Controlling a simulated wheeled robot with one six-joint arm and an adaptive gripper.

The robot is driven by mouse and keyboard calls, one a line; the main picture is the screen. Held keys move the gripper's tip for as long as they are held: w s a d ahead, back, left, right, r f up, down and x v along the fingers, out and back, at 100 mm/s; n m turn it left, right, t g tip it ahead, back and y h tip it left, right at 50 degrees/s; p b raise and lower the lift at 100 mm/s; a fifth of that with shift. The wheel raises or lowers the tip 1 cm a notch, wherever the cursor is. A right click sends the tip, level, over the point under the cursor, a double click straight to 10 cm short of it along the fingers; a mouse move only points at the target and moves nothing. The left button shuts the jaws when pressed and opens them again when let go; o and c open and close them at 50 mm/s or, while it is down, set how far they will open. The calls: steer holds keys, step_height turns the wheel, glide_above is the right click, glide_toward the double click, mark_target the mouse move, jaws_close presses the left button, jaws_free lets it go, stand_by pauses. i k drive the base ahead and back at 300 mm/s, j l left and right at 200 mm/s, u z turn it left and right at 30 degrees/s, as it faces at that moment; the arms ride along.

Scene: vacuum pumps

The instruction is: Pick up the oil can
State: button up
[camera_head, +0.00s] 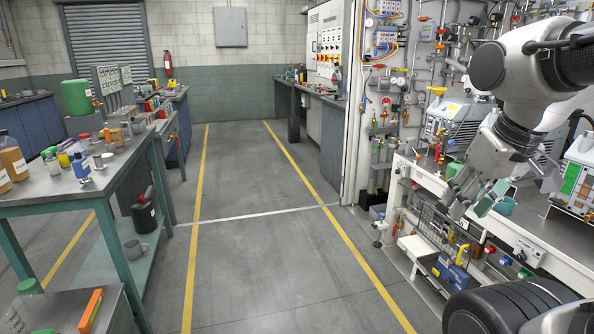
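A dark can with a red top (144,213) stands on the lower shelf of the left bench; it may be the oil can, but it is too small to be sure. My gripper (465,203) is at the right, far from that can, pointing down and left by the front of the white bench. Its fingers look apart, with nothing seen between them.
The white bench (545,232) carries pump equipment. Dark wheels (510,305) show at lower right. The floor aisle (255,240) between yellow lines is clear.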

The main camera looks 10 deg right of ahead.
mark_target(453, 168)
steer(key=i+z, duration=0.35)
steer(key=i, duration=0.2)
steer(key=i+j+z, duration=0.1)
steer(key=i+z, duration=0.25)
steer(key=i, duration=0.2)
steer(key=i+j+z, duration=0.4)
steer(key=i, duration=0.15)
steer(key=i+j+z, duration=0.7)
steer(key=i, duration=0.15)
steer(key=i+j+z, duration=0.35)
steer(key=j, duration=0.15)
